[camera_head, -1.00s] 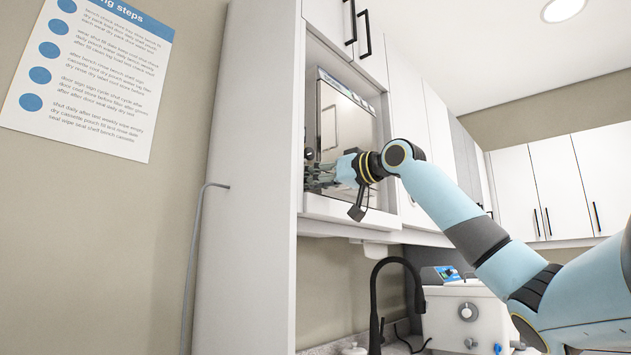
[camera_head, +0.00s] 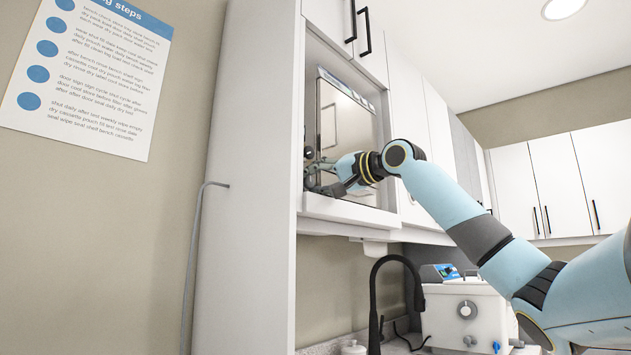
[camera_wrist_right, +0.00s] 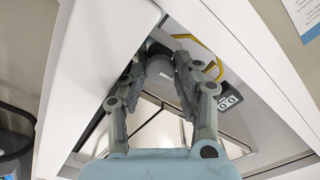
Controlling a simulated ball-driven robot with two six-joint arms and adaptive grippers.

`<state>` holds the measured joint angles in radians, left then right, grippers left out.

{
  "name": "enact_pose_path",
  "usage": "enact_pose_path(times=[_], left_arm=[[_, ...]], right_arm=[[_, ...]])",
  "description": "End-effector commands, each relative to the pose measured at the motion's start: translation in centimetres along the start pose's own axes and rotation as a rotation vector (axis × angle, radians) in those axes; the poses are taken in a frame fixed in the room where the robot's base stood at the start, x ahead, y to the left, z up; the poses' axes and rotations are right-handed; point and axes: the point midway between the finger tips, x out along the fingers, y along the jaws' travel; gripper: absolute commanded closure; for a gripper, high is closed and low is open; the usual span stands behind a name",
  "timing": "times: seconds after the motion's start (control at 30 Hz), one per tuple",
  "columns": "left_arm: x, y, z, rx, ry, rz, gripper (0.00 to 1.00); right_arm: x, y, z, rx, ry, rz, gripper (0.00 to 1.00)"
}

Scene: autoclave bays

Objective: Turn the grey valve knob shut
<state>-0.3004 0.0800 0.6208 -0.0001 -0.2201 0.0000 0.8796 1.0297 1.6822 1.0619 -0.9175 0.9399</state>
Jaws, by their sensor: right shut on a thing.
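The grey valve knob (camera_wrist_right: 162,68) shows in the right wrist view as a rounded grey shape between the fingertips, on the front of the autoclave (camera_head: 349,128). My right gripper (camera_head: 318,176) reaches into the autoclave bay at the unit's lower left. In the right wrist view, the fingers of my right gripper (camera_wrist_right: 165,62) stand on either side of the knob and are shut on it. In the head view the fingers hide most of the knob, and its turn angle cannot be read. My left gripper is in neither view.
White cabinet walls frame the bay, with a ledge (camera_head: 350,212) below it. A black tap (camera_head: 374,290) and a white bench unit with a dial (camera_head: 466,311) stand lower right. A poster (camera_head: 85,75) hangs on the left wall. A yellow tube (camera_wrist_right: 207,45) runs near the fingers.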

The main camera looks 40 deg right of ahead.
Motion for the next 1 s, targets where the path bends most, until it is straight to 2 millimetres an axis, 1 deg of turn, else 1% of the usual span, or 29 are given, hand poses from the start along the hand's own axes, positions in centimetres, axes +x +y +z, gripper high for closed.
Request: enact_pose_path(times=[0.3, 0.7, 0.73, 0.8, 0.9, 1.0], left_arm=[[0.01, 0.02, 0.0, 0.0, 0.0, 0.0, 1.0], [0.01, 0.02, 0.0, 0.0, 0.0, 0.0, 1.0], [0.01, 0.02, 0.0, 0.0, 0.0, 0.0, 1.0], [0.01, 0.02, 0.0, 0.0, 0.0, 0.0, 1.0], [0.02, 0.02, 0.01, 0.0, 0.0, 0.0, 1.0], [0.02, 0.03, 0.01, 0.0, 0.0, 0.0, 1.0]], right_arm=[[-0.02, 0.02, -0.08, 0.076, 0.002, 0.0, 1.0], [-0.02, 0.02, -0.09, 0.082, 0.002, 0.0, 1.0], [-0.02, 0.02, -0.09, 0.082, 0.002, 0.0, 0.68], [-0.02, 0.01, -0.09, 0.081, 0.002, 0.0, 0.59], [-0.01, 0.02, -0.07, 0.081, 0.002, 0.0, 0.47], [0.0, 0.05, -0.04, 0.081, 0.001, 0.0, 0.47]])
